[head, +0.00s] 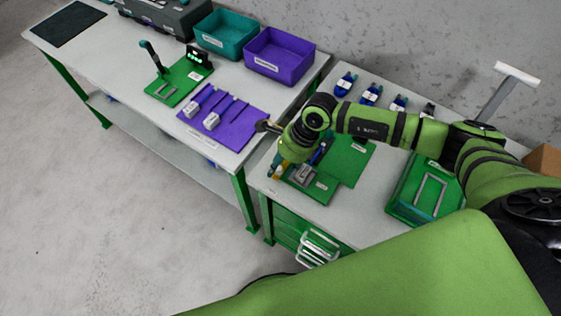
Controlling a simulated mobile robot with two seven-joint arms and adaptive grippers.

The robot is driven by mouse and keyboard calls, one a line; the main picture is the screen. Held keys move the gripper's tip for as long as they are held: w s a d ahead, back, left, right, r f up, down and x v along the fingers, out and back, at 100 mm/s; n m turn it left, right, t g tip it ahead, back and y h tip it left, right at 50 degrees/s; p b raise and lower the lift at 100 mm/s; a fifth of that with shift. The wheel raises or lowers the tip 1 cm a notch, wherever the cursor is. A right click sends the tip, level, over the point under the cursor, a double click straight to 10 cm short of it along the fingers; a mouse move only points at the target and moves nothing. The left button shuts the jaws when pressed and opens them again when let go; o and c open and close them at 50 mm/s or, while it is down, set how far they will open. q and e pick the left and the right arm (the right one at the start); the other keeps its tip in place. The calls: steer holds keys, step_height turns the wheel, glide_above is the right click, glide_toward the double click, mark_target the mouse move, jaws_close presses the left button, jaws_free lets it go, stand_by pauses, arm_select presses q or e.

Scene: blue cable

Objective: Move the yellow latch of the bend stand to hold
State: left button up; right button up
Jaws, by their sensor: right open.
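The bend stand seems to be the small green plate with a grey metal block (303,175) on the right-hand table, below my right wrist. A small yellow part (280,168) shows at its left edge, partly covered by my arm. I take it for the latch, but its position is too small to tell. A short blue piece (319,154), perhaps the cable, lies just behind the block. My right gripper (264,127) is open, points left, and is above the gap between the tables, apart from the stand. My left gripper is out of view.
A purple mat (240,132) with grey-ended tools and a green lever stand (180,82) are on the left table. Teal (227,32) and purple (280,55) bins stand behind. A green tray (420,212) and several blue connectors (371,94) are on the right table.

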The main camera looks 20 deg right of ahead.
steer(key=c, duration=0.7)
jaws_close()
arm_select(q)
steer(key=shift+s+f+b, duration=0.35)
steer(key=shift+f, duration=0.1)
arm_select(e)
steer(key=shift+n, duration=0.3)
